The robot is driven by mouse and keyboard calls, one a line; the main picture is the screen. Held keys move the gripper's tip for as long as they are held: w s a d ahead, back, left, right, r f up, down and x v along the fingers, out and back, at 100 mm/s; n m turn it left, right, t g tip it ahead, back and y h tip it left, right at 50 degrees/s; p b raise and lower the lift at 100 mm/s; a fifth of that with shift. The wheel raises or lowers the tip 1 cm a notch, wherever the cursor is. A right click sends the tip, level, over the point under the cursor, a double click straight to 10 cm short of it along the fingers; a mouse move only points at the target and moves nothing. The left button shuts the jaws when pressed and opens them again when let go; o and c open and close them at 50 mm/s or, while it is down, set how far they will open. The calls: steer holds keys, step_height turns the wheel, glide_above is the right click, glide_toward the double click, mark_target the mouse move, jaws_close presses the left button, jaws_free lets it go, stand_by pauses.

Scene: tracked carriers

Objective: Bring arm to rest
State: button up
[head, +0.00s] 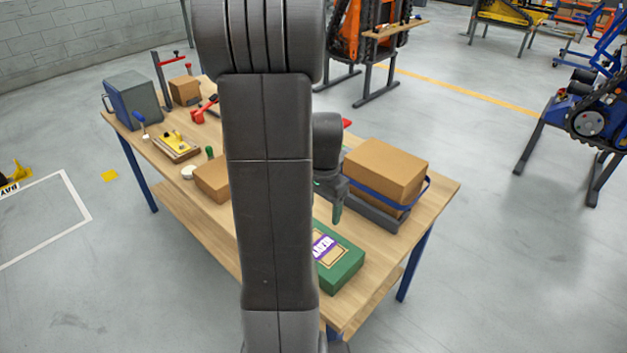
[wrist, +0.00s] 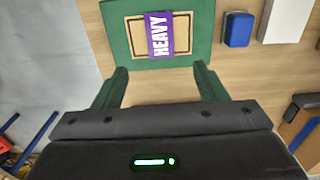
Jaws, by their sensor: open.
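My gripper (wrist: 160,88) is open, with its two green fingers apart and nothing between them in the wrist view. Ahead of the fingers lies a green box (wrist: 198,20) with a purple label reading HEAVY. In the head view the green box (head: 345,264) lies flat on the workbench (head: 352,318) near its front right end, and my gripper (head: 337,208) hangs just above and behind it. My arm (head: 268,180) stretches over the bench and hides its middle.
A cardboard box (head: 388,168) with a blue strap stands right of my gripper. A smaller carton (head: 213,180), a yellow item (head: 176,142) on a board and a grey case (head: 133,100) stand left. Floor around the bench is open; tracked machines (head: 585,122) stand behind.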

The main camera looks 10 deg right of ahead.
mark_target(322, 246)
steer(key=shift+f, duration=0.1)
step_height(322, 246, down, 12)
steer(key=shift+f, duration=0.25)
steer(key=shift+r, duration=0.2)
stand_by(0.6)
